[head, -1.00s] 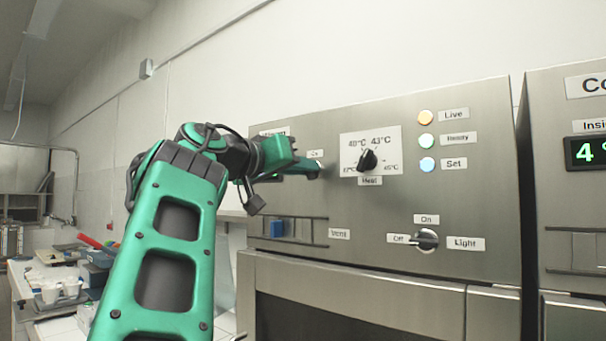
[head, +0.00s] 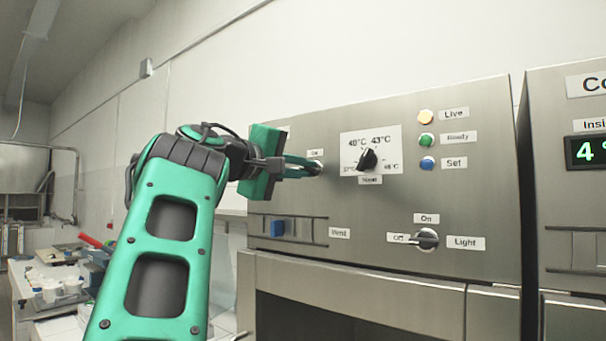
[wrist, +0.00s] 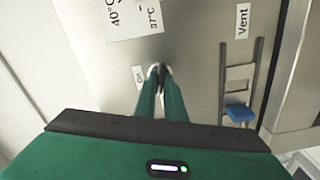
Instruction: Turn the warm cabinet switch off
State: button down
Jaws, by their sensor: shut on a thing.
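The warm cabinet's steel front panel (head: 300,130) fills the middle of the head view. At its upper left is a small rotary switch (head: 319,166) with an On label (head: 315,153). My gripper (head: 316,170) is shut on this switch; its fingers mostly cover it. In the wrist view the two fingertips (wrist: 160,78) close around the switch's dark handle (wrist: 163,70), beside the On label (wrist: 139,76).
Right of my gripper is the black heat dial (head: 367,160). Lower down are the light knob (head: 426,239), its handle toward Off, and a blue vent slider (head: 277,228). A second cabinet (head: 570,210) stands at the right. A cluttered bench (head: 50,300) is at the left.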

jog(key=n, duration=0.3)
jog(key=shift+a+f+n, duration=0.1)
jog(key=shift+a+n, duration=0.1)
jog(key=shift+n, duration=0.4)
jog(key=c, duration=1.8)
grip_release()
jog(key=shift+w, duration=0.1)
jog(key=shift+c, duration=0.2)
jog(key=v, duration=1)
jog(key=shift+s+a, duration=0.2)
jog(key=shift+s, duration=0.1)
jog(key=shift+f, duration=0.1)
